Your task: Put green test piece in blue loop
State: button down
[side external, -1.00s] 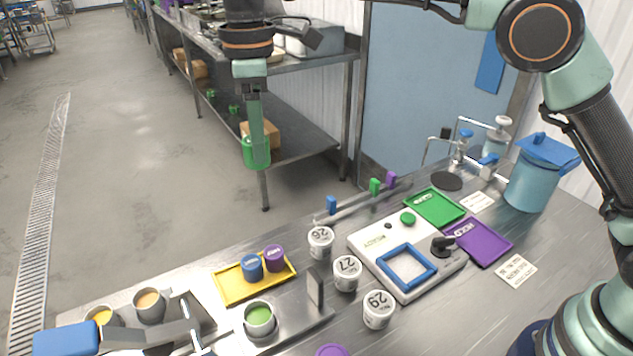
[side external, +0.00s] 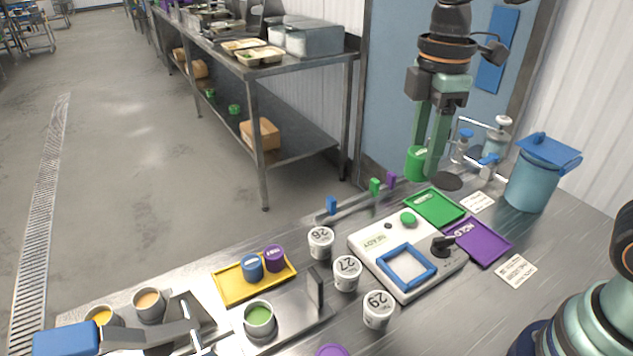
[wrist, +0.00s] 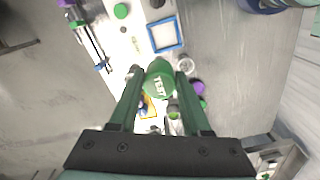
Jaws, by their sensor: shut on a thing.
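The green test piece (side external: 414,166) is a green cylinder held between the fingers of my gripper (side external: 424,162), in the air above the back of the table. In the wrist view its green face with the word TEST (wrist: 159,88) shows between the fingertips (wrist: 158,75). The blue loop (side external: 392,278) is a square blue frame around a pale plate on the white station on the table. It also shows in the wrist view (wrist: 181,32), beyond the piece. My gripper is behind and above the loop in the side view, clear of it.
The white station (side external: 365,244) has a green button and a black knob. A green tray (side external: 437,207), a purple tray (side external: 490,236) and a blue lidded canister (side external: 533,182) stand to the right. Numbered white tubs (side external: 347,275) line its left. A yellow tray (side external: 228,293) holds two pucks.

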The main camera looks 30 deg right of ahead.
jog(key=f, duration=0.7)
jog(key=s+f, duration=0.1)
jog(key=f, duration=0.6)
jog(key=d+f, duration=0.1)
jog(key=f, duration=0.6)
jog(key=shift+s, duration=0.3)
jog(key=shift+c, duration=1.8)
grip_release()
jog(key=shift+f, duration=0.1)
jog(key=d+r+m+t, duration=0.2)
jog(key=d+r+m, duration=0.1)
jog(key=r+m, duration=0.4)
jog(key=d+r+m+t, duration=0.3)
jog(key=r+m, duration=0.3)
jog(key=r, duration=0.7)
jog(key=shift+s+d+r+m+t, duration=0.3)
jog(key=shift+s+r+m, duration=0.05)
jog(key=shift+s+m, duration=0.05)
